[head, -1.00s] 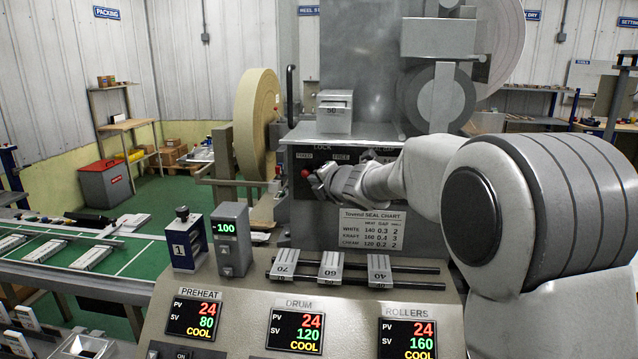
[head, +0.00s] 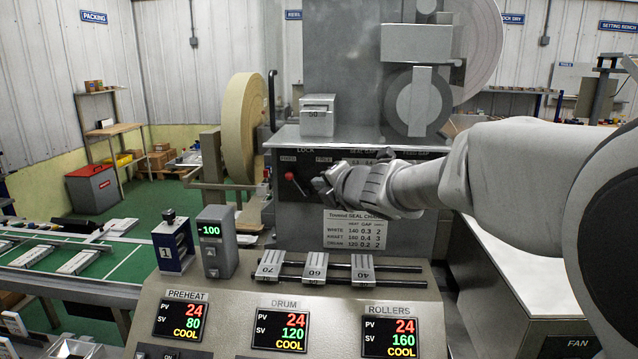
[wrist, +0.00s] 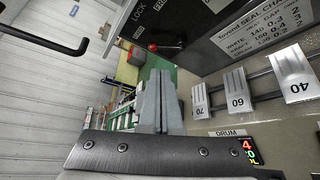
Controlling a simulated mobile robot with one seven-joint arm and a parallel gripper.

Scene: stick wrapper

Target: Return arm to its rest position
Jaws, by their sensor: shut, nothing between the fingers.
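My gripper (head: 322,185) is in front of the machine's front panel (head: 300,222), just right of the lock lever with its red knob (head: 289,176). In the wrist view my gripper's two grey fingers (wrist: 160,100) lie together, shut and empty. The red-knobbed lever (wrist: 153,47) stands apart from and beyond the fingertips in that view. My arm stretches in from the right side of the head view.
Below the gripper are rails with sliding weights marked 70 (head: 270,265), 60 (head: 315,267) and 40 (head: 362,268). A control panel with displays (head: 280,330) stands in front. A grey block marked 50 (head: 317,117) sits on the machine's ledge. A conveyor (head: 80,262) lies left.

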